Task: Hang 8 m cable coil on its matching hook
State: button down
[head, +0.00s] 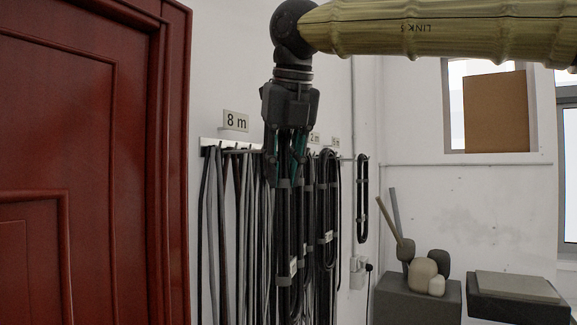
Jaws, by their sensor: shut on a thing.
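My gripper (286,178) points down in front of the wall rack and is shut on the top of a dark cable coil (283,235). The coil hangs below the fingers as a long, narrow loop with grey bands. A small white tag (293,266) shows low on it, too small to read. The "8 m" sign (236,121) is on the wall to the left of my gripper, above the pale hook rail (210,142). The fingers and coil hide part of the rail, and I cannot tell the coil's distance from it.
Several grey and black cables (225,240) hang close together under the rail. A "2 m" sign (314,138) and more coils (328,205) are to the right. A red door (85,170) stands at left. Dark pedestals (418,303) with stone-like objects are at lower right.

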jog(key=w+a+f, duration=0.2)
jog(key=w+a, duration=0.3)
jog(key=a, duration=0.1)
jog(key=shift+a+f+p, duration=0.3)
jog(key=shift+a+p, duration=0.05)
jog(key=shift+p, duration=0.1)
dwell(1.2)
dwell(0.4)
jog(key=c, duration=1.2)
grip_release()
jog(key=shift+s, duration=0.1)
jog(key=v, duration=1.2)
